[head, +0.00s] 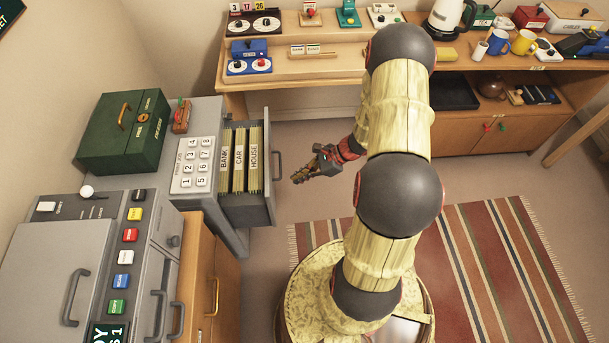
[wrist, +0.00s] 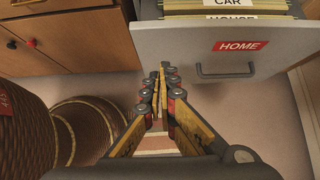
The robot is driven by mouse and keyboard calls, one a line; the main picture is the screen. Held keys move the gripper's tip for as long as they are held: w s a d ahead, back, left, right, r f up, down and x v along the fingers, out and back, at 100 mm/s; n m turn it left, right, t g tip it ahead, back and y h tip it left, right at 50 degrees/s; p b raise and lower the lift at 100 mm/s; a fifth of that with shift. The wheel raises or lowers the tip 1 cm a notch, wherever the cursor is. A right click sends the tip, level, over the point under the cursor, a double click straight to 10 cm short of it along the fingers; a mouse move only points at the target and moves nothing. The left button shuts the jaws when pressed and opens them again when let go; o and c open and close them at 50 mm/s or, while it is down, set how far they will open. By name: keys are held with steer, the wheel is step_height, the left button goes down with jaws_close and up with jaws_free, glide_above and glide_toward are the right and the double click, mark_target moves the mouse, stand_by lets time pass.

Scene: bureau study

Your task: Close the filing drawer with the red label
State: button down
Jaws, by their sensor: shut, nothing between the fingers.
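The filing drawer (head: 246,212) stands pulled out of the grey cabinet (head: 212,112) in the head view. Folders marked BANK, CAR and HOUSE (head: 254,165) stand in it. In the wrist view the grey drawer front (wrist: 178,48) bears a red HOME label (wrist: 237,46) above a dark handle (wrist: 225,72). The label is hidden in the head view. My gripper (head: 300,175) is shut and empty, a little to the right of the drawer front and apart from it. In the wrist view its fingertips (wrist: 160,75) meet just below and left of the drawer front.
A green box (head: 118,132) and a keypad (head: 196,165) sit on top of the cabinets at the left. A wooden desk (head: 330,65) with small items runs along the back. Bare floor and a striped rug (head: 480,260) lie right of the drawer.

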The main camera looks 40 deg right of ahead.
steer(key=w+a+f+b, duration=0.2)
steer(key=w+a+f, duration=0.1)
steer(key=w+a, duration=0.1)
steer(key=shift+a, duration=0.85)
